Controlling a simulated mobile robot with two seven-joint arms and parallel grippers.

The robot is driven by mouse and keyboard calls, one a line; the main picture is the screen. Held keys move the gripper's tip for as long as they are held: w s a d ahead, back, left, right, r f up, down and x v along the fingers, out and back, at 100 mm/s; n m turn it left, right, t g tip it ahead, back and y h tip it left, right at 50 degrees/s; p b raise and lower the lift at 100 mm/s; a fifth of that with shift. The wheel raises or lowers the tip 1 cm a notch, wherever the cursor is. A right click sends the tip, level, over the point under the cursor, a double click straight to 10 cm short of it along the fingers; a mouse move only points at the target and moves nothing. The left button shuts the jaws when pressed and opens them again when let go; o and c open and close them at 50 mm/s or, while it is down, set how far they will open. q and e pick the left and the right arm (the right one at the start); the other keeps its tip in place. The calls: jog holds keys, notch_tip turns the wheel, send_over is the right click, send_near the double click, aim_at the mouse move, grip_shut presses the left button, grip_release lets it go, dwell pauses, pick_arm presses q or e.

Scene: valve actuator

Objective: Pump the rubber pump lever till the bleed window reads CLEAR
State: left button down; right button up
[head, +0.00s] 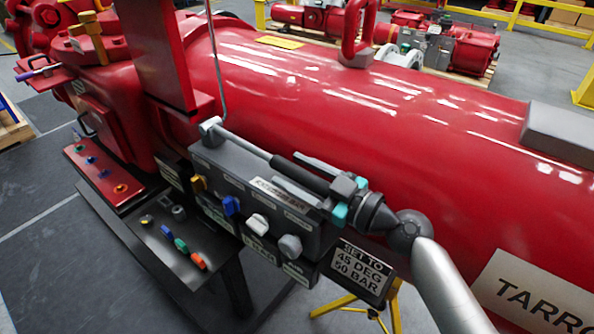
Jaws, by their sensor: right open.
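The pump lever (245,145) is a grey rod with a black rubber grip. It runs from a pivot on top of the grey control box (215,170) down to the right, along the red cylinder. My right gripper (287,169) is at the grip end, its arm coming in from the lower right. Its two grey fingers lie on either side of the black grip, open, with teal parts near their bases. Whether they touch the grip cannot be told. A pale label plate on the box is partly covered by the gripper. I cannot make out a bleed window reading. My left gripper is not in view.
Yellow, blue, white and grey knobs line the box front. A sign (362,272) reads "SET TO 45 DEG 50 BAR". A dark shelf (160,240) holds small coloured items. The large red cylinder (420,130) stands close behind the lever. A yellow stand is below.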

grip_shut()
dwell(0.4)
dwell(0.9)
